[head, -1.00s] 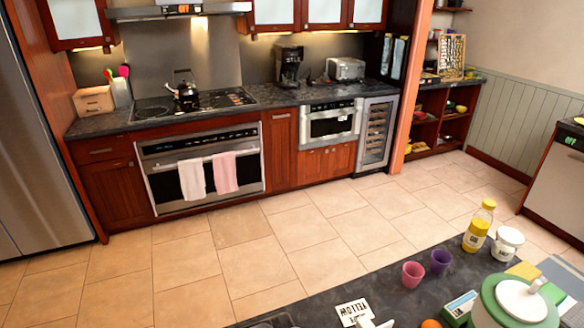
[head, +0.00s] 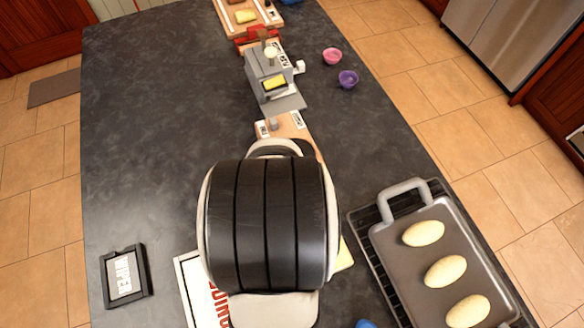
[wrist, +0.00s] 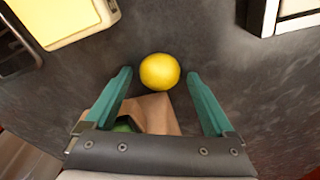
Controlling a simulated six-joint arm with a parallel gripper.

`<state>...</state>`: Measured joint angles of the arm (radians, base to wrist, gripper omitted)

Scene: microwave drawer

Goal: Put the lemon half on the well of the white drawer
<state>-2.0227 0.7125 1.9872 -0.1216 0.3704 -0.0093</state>
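A yellow round lemon piece (wrist: 160,71) lies on the dark counter in the wrist view; I cannot tell from this side whether it is a half. My gripper (wrist: 159,74) is open, its two teal fingers on either side of the lemon in the picture, with a gap on each side. The height of the fingertips above the counter is hard to judge. In the head view the gripper and lemon are not discernible; a dark ribbed part blocks the middle. I cannot make out the white drawer in either current view.
A wooden piece (wrist: 155,112) and something green lie under the gripper. A grey tray (head: 392,247) with three pale oval pieces stands at the right. The left counter is mostly clear.

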